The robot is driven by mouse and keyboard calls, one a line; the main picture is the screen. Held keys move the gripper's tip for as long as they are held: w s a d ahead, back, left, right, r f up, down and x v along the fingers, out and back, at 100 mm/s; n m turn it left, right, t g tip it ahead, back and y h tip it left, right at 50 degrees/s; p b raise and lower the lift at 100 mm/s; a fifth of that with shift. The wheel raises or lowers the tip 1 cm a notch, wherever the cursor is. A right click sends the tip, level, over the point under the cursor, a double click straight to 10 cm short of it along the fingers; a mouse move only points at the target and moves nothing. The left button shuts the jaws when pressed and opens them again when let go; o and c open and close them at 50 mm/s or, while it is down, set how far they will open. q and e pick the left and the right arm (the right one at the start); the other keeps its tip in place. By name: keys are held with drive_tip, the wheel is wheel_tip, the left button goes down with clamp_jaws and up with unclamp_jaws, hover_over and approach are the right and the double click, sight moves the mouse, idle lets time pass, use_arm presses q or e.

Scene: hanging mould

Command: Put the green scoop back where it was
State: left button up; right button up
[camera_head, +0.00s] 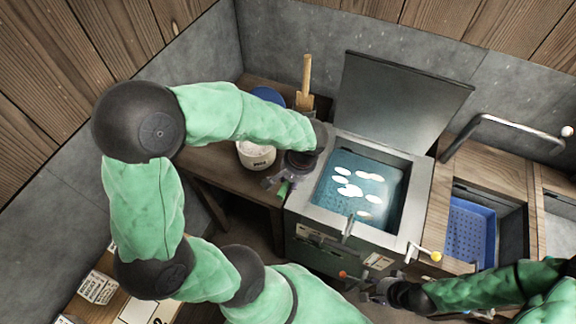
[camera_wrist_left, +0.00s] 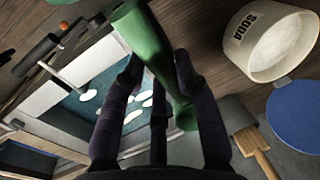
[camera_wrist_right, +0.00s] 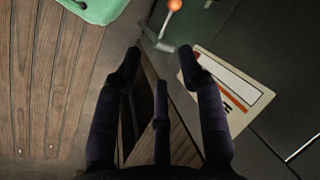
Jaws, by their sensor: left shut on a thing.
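The green scoop (camera_wrist_left: 150,45) is between the fingers of my left gripper (camera_wrist_left: 158,72), which is shut on it. In the head view a small green part of the scoop (camera_head: 283,188) shows below my left gripper (camera_head: 273,183); the rest is hidden by the gripper and arm. It is close to the vat's left edge, in front of the white SODA tub (camera_head: 256,156), which also shows in the left wrist view (camera_wrist_left: 272,42). My right gripper (camera_wrist_right: 158,64) is open and empty, low beside the vat's front right.
The open vat (camera_head: 412,208) holds blue-green liquid with several white pieces; its lid (camera_head: 400,100) stands up behind. A blue disc (camera_head: 268,95) and a wooden-handled brush (camera_head: 306,80) are on the left table. A blue basket (camera_head: 468,230) sits in the right-hand sink.

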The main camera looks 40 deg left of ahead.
use_arm(q)
drive_tip(key=shift+s+a+f, duration=0.15)
drive_tip(key=shift+a, duration=0.05)
drive_tip(key=shift+w+a+f, duration=0.2)
drive_tip(key=shift+a, duration=0.05)
drive_tip(key=w+a+f+b, duration=0.1)
drive_tip(key=w+a+f, duration=0.3)
drive_tip(key=w+a+f+b, duration=0.2)
drive_tip(key=w+a+f, duration=0.2)
drive_tip(key=w, duration=0.1)
drive_tip(key=shift+w+a+f, duration=0.15)
drive_tip(key=shift+f, duration=0.1)
drive_tip(key=shift+w+a+f+b, duration=0.25)
drive_tip(key=shift+f+b, duration=0.1)
drive_tip(key=shift+f, duration=0.15)
drive_tip(key=shift+f+b, duration=0.6)
drive_tip(key=shift+f, duration=0.9)
